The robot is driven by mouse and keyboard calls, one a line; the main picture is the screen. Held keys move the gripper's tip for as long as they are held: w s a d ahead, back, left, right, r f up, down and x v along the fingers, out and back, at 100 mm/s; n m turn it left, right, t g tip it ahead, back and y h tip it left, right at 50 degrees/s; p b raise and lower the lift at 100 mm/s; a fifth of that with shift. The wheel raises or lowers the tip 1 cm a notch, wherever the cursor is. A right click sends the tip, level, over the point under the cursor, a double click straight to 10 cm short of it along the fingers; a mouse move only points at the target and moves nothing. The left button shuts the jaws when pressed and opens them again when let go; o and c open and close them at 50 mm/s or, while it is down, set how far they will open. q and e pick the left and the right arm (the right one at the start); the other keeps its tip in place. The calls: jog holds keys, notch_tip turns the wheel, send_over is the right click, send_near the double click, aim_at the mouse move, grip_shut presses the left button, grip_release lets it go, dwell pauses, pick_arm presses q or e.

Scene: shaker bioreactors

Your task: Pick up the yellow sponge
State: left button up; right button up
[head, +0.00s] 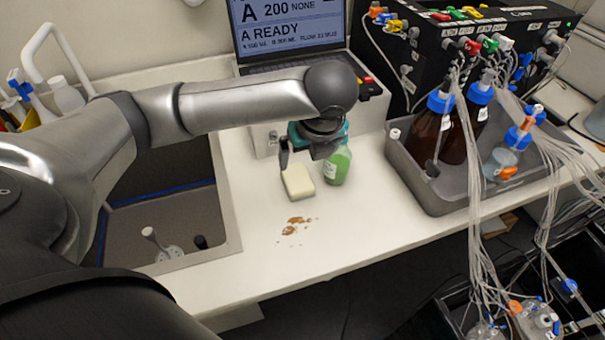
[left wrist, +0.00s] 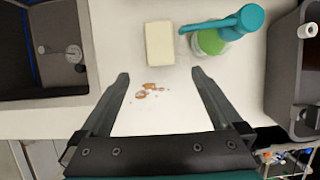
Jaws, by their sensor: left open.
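The sponge (head: 298,182) is a pale yellow, nearly cream block standing on the white counter beside a green bottle (head: 337,166). In the left wrist view the sponge (left wrist: 160,43) lies ahead of the fingertips, and the bottle with its teal spray head (left wrist: 225,27) is to its right. My left gripper (head: 305,150) hangs above and behind the sponge in the head view. Its two fingers are spread wide and empty in the left wrist view (left wrist: 160,76). My right gripper is not in view.
Brown spill marks (head: 296,225) lie on the counter (head: 260,255) in front of the sponge. A sink (head: 165,225) is to the left. A grey tray (head: 440,195) with brown bottles and tubing stands to the right. The front counter is otherwise clear.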

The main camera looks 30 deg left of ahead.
pick_arm(q)
jog(key=b, duration=0.2)
send_over(297, 179)
jog(key=s+d, duration=0.2)
notch_tip(297, 179, down, 8)
jog(key=shift+d+f, duration=0.1)
jog(key=shift+w+b+x, duration=0.15)
jog(key=shift+b+x, duration=0.15)
jog(key=shift+x, duration=1.25)
jog(key=shift+w+b+x, duration=0.15)
jog(key=shift+b+x, duration=0.15)
jog(key=shift+x, duration=1.25)
jog(key=shift+a, duration=0.2)
jog(key=shift+f+p, duration=0.15)
jog(key=shift+p, duration=0.25)
jog(key=c, duration=1.3)
jog(key=shift+c, duration=0.2)
